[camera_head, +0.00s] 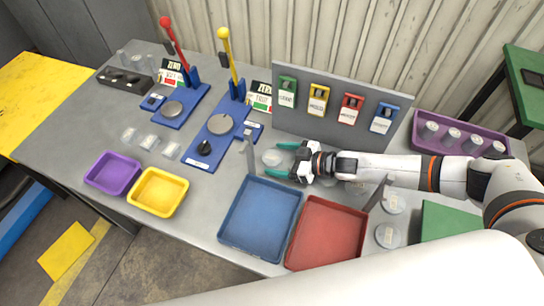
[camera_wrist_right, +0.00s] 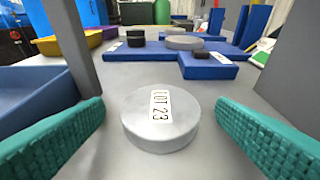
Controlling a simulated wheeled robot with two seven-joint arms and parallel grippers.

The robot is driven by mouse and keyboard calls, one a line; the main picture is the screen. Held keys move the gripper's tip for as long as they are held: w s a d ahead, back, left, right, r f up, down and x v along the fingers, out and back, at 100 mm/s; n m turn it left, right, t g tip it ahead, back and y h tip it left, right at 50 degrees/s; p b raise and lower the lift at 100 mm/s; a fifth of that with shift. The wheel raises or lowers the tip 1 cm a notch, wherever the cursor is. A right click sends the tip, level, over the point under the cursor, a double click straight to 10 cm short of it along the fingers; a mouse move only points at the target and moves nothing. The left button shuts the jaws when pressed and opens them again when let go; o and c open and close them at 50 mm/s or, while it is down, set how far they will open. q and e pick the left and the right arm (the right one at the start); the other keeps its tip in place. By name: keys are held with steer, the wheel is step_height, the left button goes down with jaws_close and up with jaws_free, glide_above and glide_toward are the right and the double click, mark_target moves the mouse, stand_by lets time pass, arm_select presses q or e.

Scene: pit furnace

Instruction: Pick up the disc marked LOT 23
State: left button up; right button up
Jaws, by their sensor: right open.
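The disc marked LOT 23 (camera_wrist_right: 160,122) is a round grey metal disc with a white label on top. It lies flat on the grey table, between the teal fingertips of my open right gripper (camera_wrist_right: 160,130) in the right wrist view. A gap shows on each side of it. In the head view the disc (camera_head: 271,158) sits just left of my right gripper (camera_head: 284,160), behind the blue tray. My left gripper is not in view.
A thin upright plate (camera_head: 251,154) stands close left of the disc. The blue tray (camera_head: 232,243) and red tray (camera_head: 303,262) lie in front. A grey panel with coloured holders (camera_head: 335,133) stands behind. Blue lever fixtures (camera_head: 210,150) stand to the left; other discs (camera_head: 388,235) lie right.

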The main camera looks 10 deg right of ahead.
steer(key=shift+r, duration=0.1)
steer(key=c, duration=1.3)
